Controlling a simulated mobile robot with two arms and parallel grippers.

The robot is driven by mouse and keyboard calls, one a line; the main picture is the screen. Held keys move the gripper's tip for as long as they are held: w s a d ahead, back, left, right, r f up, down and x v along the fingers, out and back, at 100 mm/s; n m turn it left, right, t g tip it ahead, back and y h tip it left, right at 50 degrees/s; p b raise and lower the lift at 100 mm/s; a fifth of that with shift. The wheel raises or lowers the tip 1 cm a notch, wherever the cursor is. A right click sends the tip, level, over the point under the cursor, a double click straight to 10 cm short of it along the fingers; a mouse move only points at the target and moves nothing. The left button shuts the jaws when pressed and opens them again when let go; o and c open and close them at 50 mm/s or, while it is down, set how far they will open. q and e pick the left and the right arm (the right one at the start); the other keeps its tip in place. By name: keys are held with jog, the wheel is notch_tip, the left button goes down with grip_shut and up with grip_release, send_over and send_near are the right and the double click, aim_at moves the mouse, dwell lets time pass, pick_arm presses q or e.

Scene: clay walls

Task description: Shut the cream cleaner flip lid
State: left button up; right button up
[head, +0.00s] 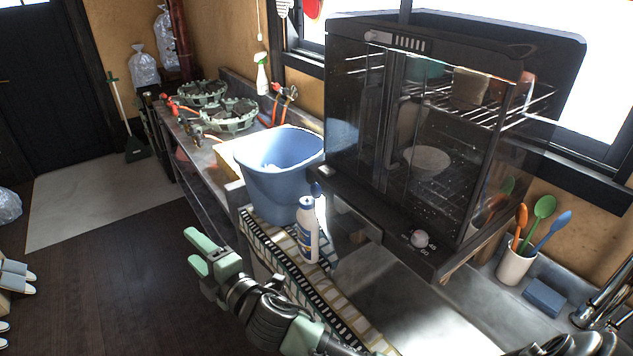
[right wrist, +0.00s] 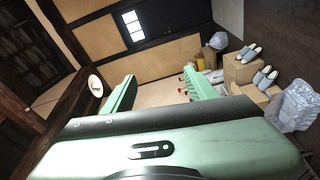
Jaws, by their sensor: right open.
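The cream cleaner (head: 308,236) is a white bottle with a blue and yellow label. It stands upright on a patterned runner in the head view, in front of a blue bucket. Its blue flip lid (head: 317,188) sticks up at the top of the bottle and looks open. My right gripper (head: 192,250) is open and empty, left of the bottle and apart from it, with its fingers pointing left, away from it. In the right wrist view the two green fingers (right wrist: 158,92) are spread with nothing between them, and the bottle does not show. My left gripper is not in view.
The blue bucket (head: 278,170) stands close behind the bottle. A dark glass-door oven cabinet (head: 358,130) rises to the right. The patterned runner (head: 345,300) lies along the counter edge. A utensil cup (head: 514,266) and blue sponge (head: 544,298) are far right. Bare counter (head: 420,305) lies right of the runner.

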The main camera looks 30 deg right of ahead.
jog(key=w+a+r+n+g+y, duration=0.25)
jog(key=a+r+n+y, duration=0.4)
jog(key=n, duration=0.65)
notch_tip(320, 180, up, 3)
jog(key=n+g+h, duration=1.2)
jog(key=n+g, duration=0.3)
jog(key=n, duration=0.6)
send_over(317, 185)
jog(key=shift+w, duration=0.15)
jog(key=shift+d+f, duration=0.1)
jog(key=shift+d, duration=0.05)
notch_tip(317, 185, down, 6)
jog(key=shift+f+p, duration=0.1)
jog(key=shift+p, duration=0.85)
jog(key=shift+f, duration=0.6)
